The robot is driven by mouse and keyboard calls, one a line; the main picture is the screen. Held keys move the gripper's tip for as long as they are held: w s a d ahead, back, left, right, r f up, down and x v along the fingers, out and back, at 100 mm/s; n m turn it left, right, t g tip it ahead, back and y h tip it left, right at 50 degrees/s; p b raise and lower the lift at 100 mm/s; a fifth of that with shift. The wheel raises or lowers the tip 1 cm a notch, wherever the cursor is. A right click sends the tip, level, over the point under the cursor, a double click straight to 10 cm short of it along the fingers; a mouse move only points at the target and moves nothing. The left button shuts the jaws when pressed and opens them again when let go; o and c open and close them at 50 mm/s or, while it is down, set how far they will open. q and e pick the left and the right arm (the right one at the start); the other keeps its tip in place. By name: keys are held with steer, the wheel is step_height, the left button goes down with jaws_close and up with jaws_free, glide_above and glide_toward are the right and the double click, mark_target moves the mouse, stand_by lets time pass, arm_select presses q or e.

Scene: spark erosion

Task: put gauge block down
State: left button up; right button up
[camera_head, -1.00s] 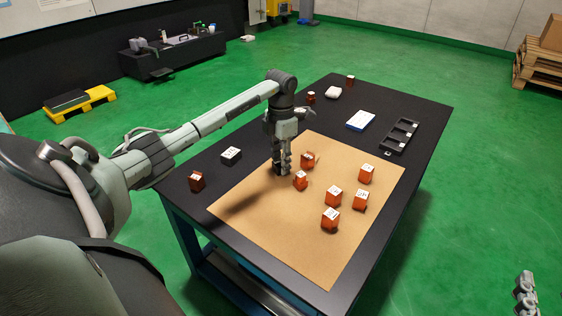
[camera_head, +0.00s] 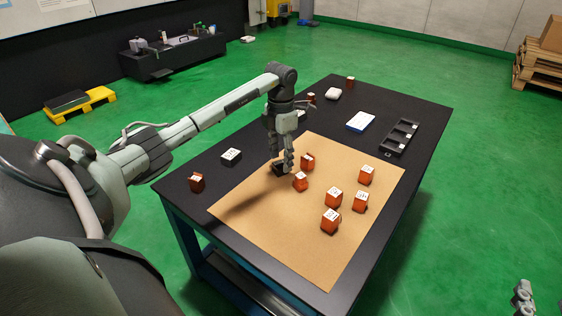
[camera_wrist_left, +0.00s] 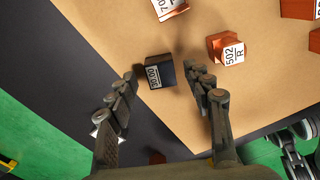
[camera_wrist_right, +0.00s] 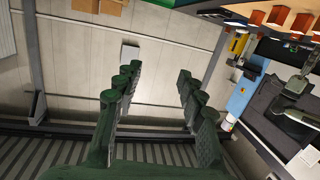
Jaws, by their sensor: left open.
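In the left wrist view the block (camera_wrist_left: 160,72) lies between and just beyond the parted fingertips of my left gripper (camera_wrist_left: 163,86). The fingers are open, with gaps beside the block. My right gripper (camera_wrist_right: 157,80) is open and empty in its own wrist view, away from the table; its fingers also show at the lower right of the head view.
Several orange labelled blocks stand on the mat, the closest being one (camera_head: 300,182) just right of the left fingers. Another dark labelled block (camera_head: 231,157) is on the black table left of the mat. A blue-white box (camera_head: 361,121) and a black slotted tray (camera_head: 400,137) lie behind.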

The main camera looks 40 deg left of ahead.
mark_target(281, 164)
arm_select(q)
step_height(281, 164, up, 10)
steer(key=shift+p, duration=0.45)
arm_select(e)
steer(key=d+f+g+h, duration=0.1)
steer(key=d+f+g, duration=0.1)
steer(key=f, duration=0.3)
steer(key=shift+s+d+g+h, duration=0.4)
steer(key=shift+s+d, duration=0.05)
steer(key=shift+d, duration=0.15)
